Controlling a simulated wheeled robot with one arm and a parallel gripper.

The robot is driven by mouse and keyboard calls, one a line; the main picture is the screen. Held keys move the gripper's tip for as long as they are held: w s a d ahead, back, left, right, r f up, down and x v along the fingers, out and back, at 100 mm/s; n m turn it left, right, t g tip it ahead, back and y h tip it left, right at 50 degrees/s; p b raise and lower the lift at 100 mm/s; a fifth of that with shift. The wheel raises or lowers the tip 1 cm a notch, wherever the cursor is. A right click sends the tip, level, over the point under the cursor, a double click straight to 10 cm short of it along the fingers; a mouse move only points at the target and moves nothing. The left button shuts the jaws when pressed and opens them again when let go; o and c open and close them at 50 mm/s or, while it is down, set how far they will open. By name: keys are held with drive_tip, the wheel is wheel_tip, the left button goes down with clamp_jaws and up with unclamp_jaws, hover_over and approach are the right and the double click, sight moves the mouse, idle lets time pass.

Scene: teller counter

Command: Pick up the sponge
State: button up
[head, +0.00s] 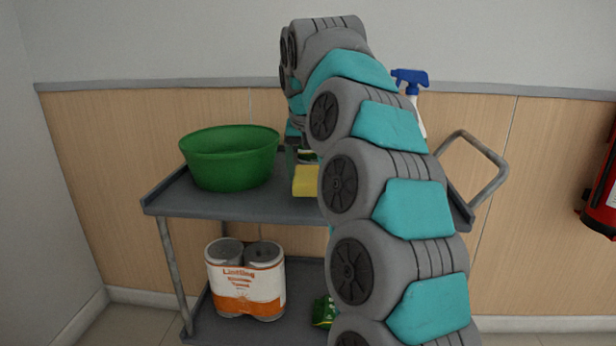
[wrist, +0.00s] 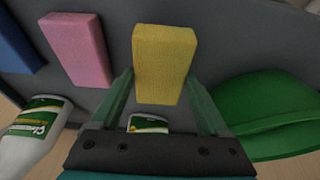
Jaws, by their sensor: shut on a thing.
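A yellow sponge (wrist: 164,62) sits between the two fingers of my gripper (wrist: 160,80) in the wrist view, with one finger against each long side. My gripper is shut on it. In the head view the yellow sponge (head: 305,181) shows just left of my arm, over the cart's top shelf. My arm hides part of it, and I cannot tell whether it still touches the shelf. A pink sponge (wrist: 77,50) and a blue sponge (wrist: 16,45) lie to its left in the wrist view.
A green basin (head: 230,160) stands left on the grey cart (head: 225,206). A spray bottle (head: 411,82) is behind my arm. Paper towel rolls (head: 246,282) and a green packet (head: 324,313) are on the lower shelf. The cart's handle (head: 490,160) rises at right.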

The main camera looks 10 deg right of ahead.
sight(311, 180)
drive_tip(key=shift+r, duration=0.35)
drive_tip(key=shift+s+r, duration=0.2)
drive_tip(key=shift+s, duration=0.55)
drive_tip(key=shift+s+a+b, duration=0.15)
drive_tip(key=shift+s+b, duration=0.25)
drive_tip(key=shift+s, duration=0.55)
drive_tip(key=s+r+b, duration=0.1)
drive_tip(key=s+b, duration=0.1)
drive_tip(key=s, duration=1)
drive_tip(key=shift+s+a+r, duration=0.15)
drive_tip(key=shift+s+a, duration=0.15)
drive_tip(key=shift+s, duration=0.05)
drive_tip(key=o, duration=0.8)
drive_tip(key=c, duration=0.7)
